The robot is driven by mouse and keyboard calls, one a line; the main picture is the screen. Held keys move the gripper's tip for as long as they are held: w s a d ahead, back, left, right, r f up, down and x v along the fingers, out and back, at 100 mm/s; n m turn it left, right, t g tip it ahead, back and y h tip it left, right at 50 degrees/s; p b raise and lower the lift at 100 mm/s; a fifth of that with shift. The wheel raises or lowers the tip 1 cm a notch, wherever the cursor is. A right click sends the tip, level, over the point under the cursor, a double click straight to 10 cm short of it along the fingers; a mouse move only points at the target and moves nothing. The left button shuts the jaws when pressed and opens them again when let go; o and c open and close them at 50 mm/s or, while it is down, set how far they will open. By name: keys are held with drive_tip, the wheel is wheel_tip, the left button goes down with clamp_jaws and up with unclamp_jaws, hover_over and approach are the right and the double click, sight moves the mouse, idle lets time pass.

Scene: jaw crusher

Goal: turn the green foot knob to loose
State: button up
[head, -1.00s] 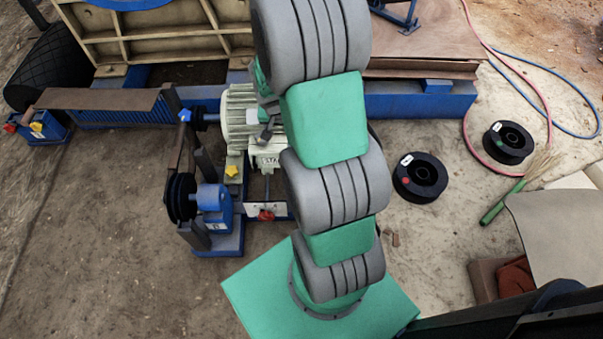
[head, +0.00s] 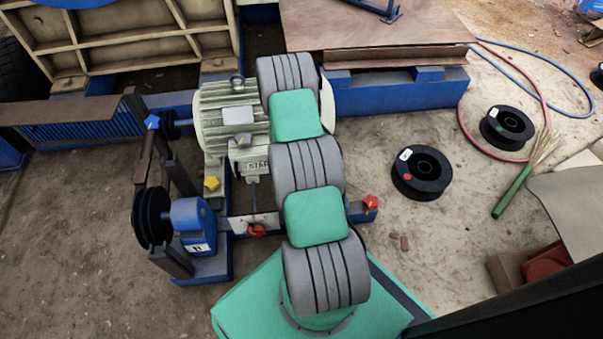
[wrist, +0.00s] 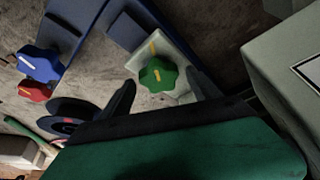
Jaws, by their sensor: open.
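The green foot knob (wrist: 158,74) is a lobed knob with an orange-yellow mark on top, in the wrist view. It sits on a pale plate (wrist: 172,52) that carries a yellow line beside the knob. My gripper (wrist: 161,80) is open, with one dark finger to the left of the knob and one to the right. The fingers seem apart from the knob; the depth between them is hard to tell. In the head view my arm hides the green knob and my gripper.
In the wrist view a blue knob (wrist: 38,62) and a red knob (wrist: 33,90) are at left, and a pale box-like part (wrist: 285,75) is close at right. The head view shows the cream motor (head: 222,115), a yellow knob (head: 212,184) and black spools (head: 421,173).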

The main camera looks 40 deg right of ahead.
drive_tip(key=shift+c, duration=0.4)
drive_tip(key=c, duration=1.3)
